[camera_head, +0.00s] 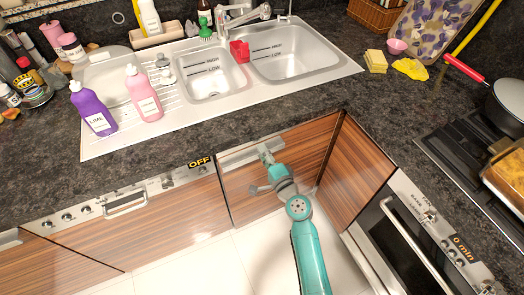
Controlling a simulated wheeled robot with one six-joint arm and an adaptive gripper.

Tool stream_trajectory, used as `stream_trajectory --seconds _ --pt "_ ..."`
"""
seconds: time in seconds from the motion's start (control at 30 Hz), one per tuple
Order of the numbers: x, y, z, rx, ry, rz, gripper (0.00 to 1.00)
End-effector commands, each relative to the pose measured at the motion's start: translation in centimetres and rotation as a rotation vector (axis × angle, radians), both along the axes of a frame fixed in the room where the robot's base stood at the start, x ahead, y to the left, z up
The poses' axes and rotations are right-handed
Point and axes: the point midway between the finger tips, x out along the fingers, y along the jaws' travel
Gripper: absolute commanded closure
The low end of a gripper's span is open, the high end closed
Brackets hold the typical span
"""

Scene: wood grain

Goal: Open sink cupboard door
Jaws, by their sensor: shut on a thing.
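The sink cupboard door (312,145) is a wood-grain panel below the worktop, under the sink. A metal handle strip (236,159) runs along its upper left part. My gripper (265,154) is at this strip, shut on it; the fingertips are small and partly hidden by my wrist. My teal arm reaches up from the bottom and covers part of the door. The door looks shut or nearly so; I cannot tell if there is a small gap.
An appliance with knobs and an OFF display (199,162) is left of the door. A wood panel (355,172) and an oven (420,240) stand at right angles on the right. White tiled floor (255,255) lies clear in front.

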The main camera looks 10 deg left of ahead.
Motion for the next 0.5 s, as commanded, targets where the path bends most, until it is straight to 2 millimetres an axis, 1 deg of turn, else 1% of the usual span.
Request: stream_trajectory --seconds 0.03,0.17,0.27,0.5 --pt "-0.5 -0.6 -0.4 -0.004 0.005 0.012 1.00" --pt "-1.9 -2.1 -0.4 -0.003 0.005 0.065 1.00" --pt "-3.2 -3.7 -0.4 -0.002 0.006 0.120 1.00" --pt "-6.5 -8.3 -0.4 -0.002 0.006 0.279 1.00"
